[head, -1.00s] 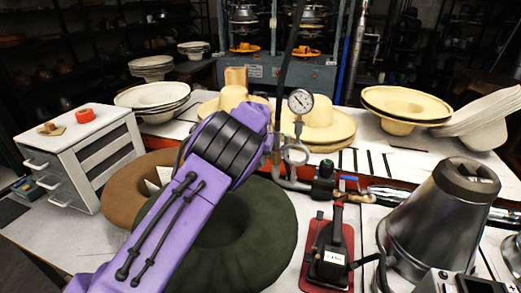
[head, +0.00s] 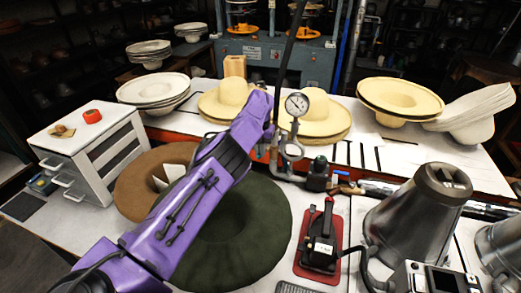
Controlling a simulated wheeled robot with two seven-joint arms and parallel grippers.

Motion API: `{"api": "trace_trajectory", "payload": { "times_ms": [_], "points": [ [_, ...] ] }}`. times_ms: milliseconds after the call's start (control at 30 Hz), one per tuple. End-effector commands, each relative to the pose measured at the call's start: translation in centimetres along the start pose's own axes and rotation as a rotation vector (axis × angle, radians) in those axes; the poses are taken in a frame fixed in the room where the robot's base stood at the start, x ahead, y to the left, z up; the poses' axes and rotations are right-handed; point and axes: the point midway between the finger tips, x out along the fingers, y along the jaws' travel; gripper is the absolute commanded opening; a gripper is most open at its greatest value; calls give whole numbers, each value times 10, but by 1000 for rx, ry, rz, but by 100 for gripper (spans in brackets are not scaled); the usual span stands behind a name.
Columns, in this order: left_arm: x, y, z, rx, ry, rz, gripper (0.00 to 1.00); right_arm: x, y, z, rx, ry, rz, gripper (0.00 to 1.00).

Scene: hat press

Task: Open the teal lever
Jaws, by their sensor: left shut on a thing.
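My left arm comes in from the lower left, and its purple links reach to the pipework below a round pressure gauge (head: 297,104). My left gripper (head: 268,146) is at the pipe, left of the gauge, mostly hidden by its own wrist. It is shut on a small part there, which seems to be the teal lever (head: 259,152); only a small bluish patch shows, so the lever's angle cannot be told. My right gripper is out of view.
A green felt hat (head: 245,235) and a brown one (head: 135,190) lie under my left arm. A red-based device (head: 318,245) and a metal cone (head: 415,215) stand to the right. Straw hats (head: 325,120) sit behind the pipe. A white drawer cabinet (head: 85,150) stands left.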

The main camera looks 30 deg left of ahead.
Motion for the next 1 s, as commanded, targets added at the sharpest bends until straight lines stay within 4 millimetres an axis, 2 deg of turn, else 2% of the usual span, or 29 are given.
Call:
{"api": "trace_trajectory", "payload": {
  "times_ms": [33, 100, 367, 467, 667, 800, 900, 1000],
  "points": [
    [-3, 1, 2, 3, -7, 3, 20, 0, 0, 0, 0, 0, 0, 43],
    [-2, 0, 1, 2, -6, 2, 36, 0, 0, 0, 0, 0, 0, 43],
    [-1, 0, 0, 2, -2, 0, 36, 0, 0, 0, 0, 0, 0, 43],
    [-9, -1, 1, 1, -4, 0, 36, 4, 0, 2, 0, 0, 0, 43],
    [-52, 0, 1, 2, -7, 0, 36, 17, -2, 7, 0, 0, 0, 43],
    [-85, 0, 1, 1, -6, 1, 36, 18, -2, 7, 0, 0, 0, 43],
    [-100, 1, 1, 1, -5, 1, 36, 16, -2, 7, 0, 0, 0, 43],
    [-106, 0, 1, 3, -4, 1, 36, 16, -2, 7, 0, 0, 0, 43]
  ]
}}
